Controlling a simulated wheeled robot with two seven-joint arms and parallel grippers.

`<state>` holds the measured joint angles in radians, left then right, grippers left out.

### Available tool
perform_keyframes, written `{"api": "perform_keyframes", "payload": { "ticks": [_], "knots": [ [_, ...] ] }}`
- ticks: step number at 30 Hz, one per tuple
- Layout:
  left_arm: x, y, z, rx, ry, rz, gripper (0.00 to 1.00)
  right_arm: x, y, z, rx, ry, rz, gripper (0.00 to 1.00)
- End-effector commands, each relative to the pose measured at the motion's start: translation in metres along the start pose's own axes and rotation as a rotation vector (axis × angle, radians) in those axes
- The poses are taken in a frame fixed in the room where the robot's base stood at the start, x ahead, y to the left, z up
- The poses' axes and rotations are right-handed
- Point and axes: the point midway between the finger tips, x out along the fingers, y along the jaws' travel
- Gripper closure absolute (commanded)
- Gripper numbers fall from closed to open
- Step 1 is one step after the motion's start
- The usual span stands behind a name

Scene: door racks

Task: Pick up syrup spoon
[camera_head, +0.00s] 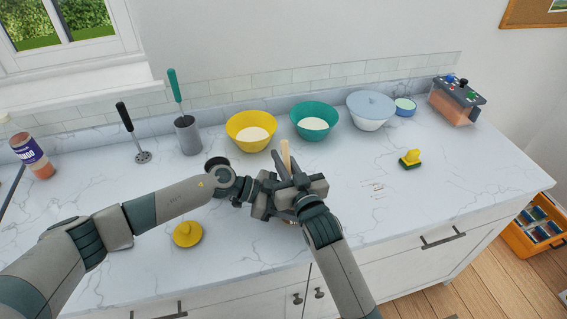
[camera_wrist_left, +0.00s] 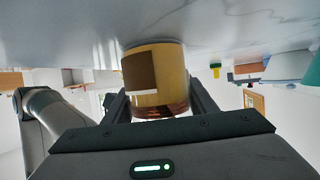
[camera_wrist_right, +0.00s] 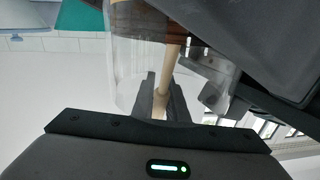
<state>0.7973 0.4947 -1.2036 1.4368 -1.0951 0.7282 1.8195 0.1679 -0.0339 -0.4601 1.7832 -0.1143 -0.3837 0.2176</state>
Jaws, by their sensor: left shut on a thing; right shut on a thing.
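The syrup spoon's pale wooden handle (camera_head: 286,155) stands up between the fingers of my right gripper (camera_head: 283,172). In the right wrist view the handle (camera_wrist_right: 169,75) runs between the shut fingers (camera_wrist_right: 160,100). It runs toward dark brown contents seen through the clear wall of a jar (camera_wrist_right: 125,50). The spoon's head is hidden. My left gripper (camera_wrist_left: 158,105) is shut on a round jar with a yellow and brown label (camera_wrist_left: 155,80). In the head view my grippers are close together over the counter and mostly hide the jar.
A yellow knobbed lid (camera_head: 187,235) lies on the counter at front left. A dark cup (camera_head: 215,163) stands close to my left gripper. Yellow (camera_head: 235,130) and teal (camera_head: 300,122) bowls stand behind. A sponge brush (camera_head: 410,160) lies right, with free counter around it.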

Motion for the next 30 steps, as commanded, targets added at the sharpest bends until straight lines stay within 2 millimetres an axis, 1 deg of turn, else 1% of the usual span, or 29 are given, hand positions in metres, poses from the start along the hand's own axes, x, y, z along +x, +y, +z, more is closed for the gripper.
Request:
{"api": "perform_keyframes", "payload": {
  "ticks": [1,5,12,15,21,30],
  "knots": [
    [0.0,-0.001,0.0,0.001,0.0,-0.002,0.76,0.0,-0.001,-0.007,0.001,0.005,-0.001,1.0],
    [0.0,-0.001,0.0,0.001,0.0,-0.002,0.76,0.0,-0.003,-0.025,0.001,0.006,-0.002,1.0],
    [0.0,-0.001,0.0,0.001,-0.001,-0.002,0.76,0.0,-0.005,-0.066,0.002,0.008,-0.002,1.0],
    [0.0,-0.001,0.0,0.001,-0.001,-0.002,0.76,0.0,-0.006,-0.079,0.002,0.006,-0.002,1.0],
    [0.0,-0.001,0.0,0.0,-0.001,-0.002,0.76,0.0,-0.007,-0.093,0.0,0.003,-0.001,1.0],
    [0.0,-0.001,0.0,0.0,0.0,-0.001,0.76,0.0,-0.007,-0.094,0.0,0.002,-0.001,1.0]
  ]
}}
